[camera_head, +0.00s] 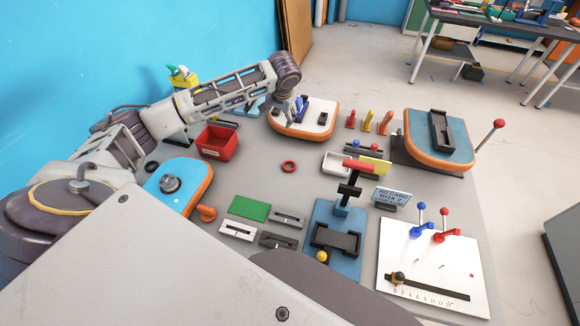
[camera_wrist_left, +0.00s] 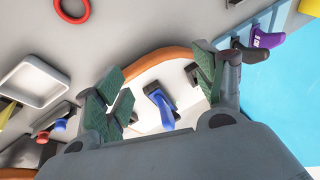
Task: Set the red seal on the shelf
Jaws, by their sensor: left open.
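The red seal (camera_head: 289,166) is a small ring lying flat on the grey table near its middle. It also shows at the top left of the left wrist view (camera_wrist_left: 72,8). My left gripper (camera_head: 297,108) is over the white-topped orange board (camera_head: 318,126), beyond the seal. In the left wrist view the gripper (camera_wrist_left: 158,88) is open, with a blue-handled piece (camera_wrist_left: 163,112) showing between its spread fingers. I cannot tell if the fingers touch it. No part is clearly recognisable as the shelf. My right gripper is not in view.
A red bin (camera_head: 218,142) stands left of the seal and a white tray (camera_head: 336,163) stands right of it. A blue stand with a red-topped post (camera_head: 342,200) rises nearer. Blue-topped boards lie at left (camera_head: 196,178) and right (camera_head: 456,150). Table around the seal is clear.

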